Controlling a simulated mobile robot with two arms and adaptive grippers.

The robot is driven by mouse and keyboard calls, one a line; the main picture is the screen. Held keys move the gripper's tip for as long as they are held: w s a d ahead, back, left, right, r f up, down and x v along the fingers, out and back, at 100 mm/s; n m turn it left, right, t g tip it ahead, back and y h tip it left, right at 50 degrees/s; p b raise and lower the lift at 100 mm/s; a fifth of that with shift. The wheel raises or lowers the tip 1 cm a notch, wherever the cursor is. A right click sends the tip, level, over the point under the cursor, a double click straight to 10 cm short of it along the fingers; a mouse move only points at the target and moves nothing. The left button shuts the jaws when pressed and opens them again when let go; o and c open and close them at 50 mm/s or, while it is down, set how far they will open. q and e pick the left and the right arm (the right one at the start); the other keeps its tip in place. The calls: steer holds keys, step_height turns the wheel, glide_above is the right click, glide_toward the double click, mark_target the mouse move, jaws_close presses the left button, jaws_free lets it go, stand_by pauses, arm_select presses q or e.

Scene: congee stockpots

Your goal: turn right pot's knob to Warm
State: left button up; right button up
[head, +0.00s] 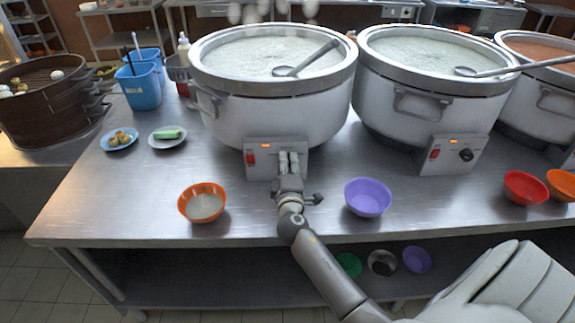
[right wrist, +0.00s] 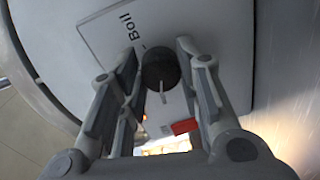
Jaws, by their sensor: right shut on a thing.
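Three big stockpots show: a left pot (head: 271,110), a middle pot (head: 433,100) and a third pot (head: 548,100) cut off by the right edge. My right gripper (head: 289,160) is at the left pot's control panel (head: 258,160) and hides its knob in the head view. In the right wrist view, the dark round knob (right wrist: 160,66) is between the fingers, which are shut on it. Its pale pointer line points down in that picture, away from the word "Boil". The middle pot's black knob (head: 466,155) is free. My left gripper is out of view.
An orange bowl (head: 203,203) and a purple bowl (head: 368,197) stand either side of my right wrist on the steel counter (head: 110,210). Red bowl (head: 525,188) is at the right. A red switch (right wrist: 184,127) sits near the knob. Ladles rest in the pots.

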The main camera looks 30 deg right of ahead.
stand_by(0.3)
steer(key=o, duration=1)
steer(key=v, duration=1.2)
